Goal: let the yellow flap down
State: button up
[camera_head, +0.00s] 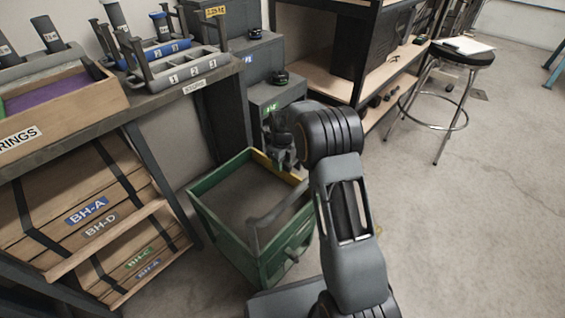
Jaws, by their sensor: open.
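A green open-topped crate (222,255) stands on the floor in front of my base. The yellow flap (262,160) shows as a narrow yellow strip along the crate's far right rim, level with the green rim beside it. My gripper (284,166) points down at this strip and covers its middle part. Its jaws are open, but the fingertips are small and dark. I cannot tell whether they touch the flap or stay apart from it. My arm hides the crate's right corner.
Dark grey cabinets (272,92) stand close behind the crate. A workbench (150,99) with labelled trays is at left, above wooden boxes (90,222). A shelf unit (340,92) stands behind my arm. A stool (462,56) is at the back right. The floor at right is clear.

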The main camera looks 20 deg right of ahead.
grip_shut()
dwell(0.3)
